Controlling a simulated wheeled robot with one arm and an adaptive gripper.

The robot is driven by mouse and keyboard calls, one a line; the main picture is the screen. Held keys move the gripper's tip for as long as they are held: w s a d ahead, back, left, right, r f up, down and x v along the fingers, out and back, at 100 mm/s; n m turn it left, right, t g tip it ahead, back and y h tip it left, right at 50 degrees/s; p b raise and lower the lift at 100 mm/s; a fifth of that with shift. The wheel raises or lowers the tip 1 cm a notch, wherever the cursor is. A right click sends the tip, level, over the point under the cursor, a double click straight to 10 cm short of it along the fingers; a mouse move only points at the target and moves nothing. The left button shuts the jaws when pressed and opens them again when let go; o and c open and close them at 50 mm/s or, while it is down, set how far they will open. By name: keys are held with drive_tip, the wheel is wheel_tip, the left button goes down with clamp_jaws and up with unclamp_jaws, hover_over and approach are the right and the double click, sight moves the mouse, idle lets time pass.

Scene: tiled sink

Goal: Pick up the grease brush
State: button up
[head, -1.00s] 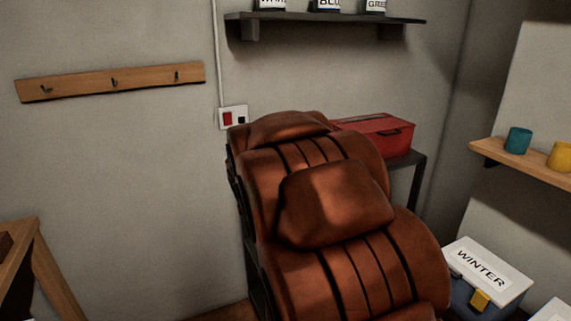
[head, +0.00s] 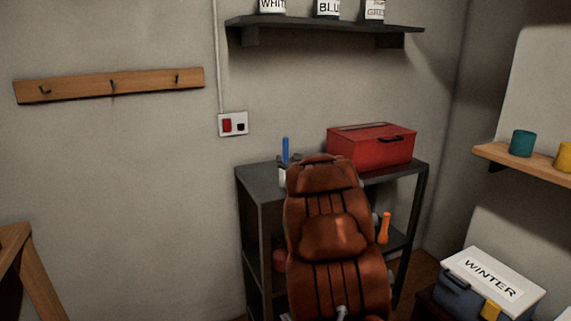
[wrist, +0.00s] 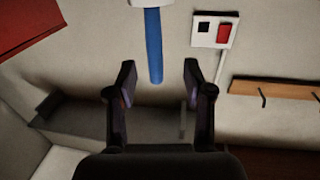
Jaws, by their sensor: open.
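A blue upright handle (head: 285,148), which I take to be the grease brush, rises from a white holder (head: 282,178) on the top of a dark metal shelf unit (head: 258,184). Its lower end is hidden in the holder. In the wrist view, which is upside down, the blue handle (wrist: 154,45) hangs from the white holder (wrist: 148,3). My gripper (wrist: 159,75) is open, its two dark fingers on either side of the handle's free end. I cannot tell whether the handle is between the fingertips or just beyond them. In the head view my brown arm mostly hides the gripper.
A red toolbox (head: 370,146) stands on the shelf unit, right of the holder. An orange object (head: 384,228) and a red one (head: 279,261) show lower in the unit. A wall socket (head: 233,124) and a hook rail (head: 110,86) are on the wall. A wall shelf (head: 325,24) holds labelled cans.

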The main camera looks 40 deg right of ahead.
sight(287, 151)
drive_tip(key=shift+x, duration=0.85)
drive_tip(key=shift+w+d+r+p, duration=0.2)
drive_tip(key=shift+w+d+p, duration=0.05)
drive_tip(key=shift+w+d, duration=0.25)
drive_tip(key=shift+w+d+r+p, duration=0.2)
drive_tip(key=shift+w+d, duration=0.3)
drive_tip(key=shift+w+d+r, duration=0.1)
drive_tip(key=shift+w+d, duration=0.1)
drive_tip(key=shift+w, duration=0.2)
drive_tip(key=shift+w+d, duration=0.3)
drive_tip(key=shift+w, duration=0.35)
clamp_jaws()
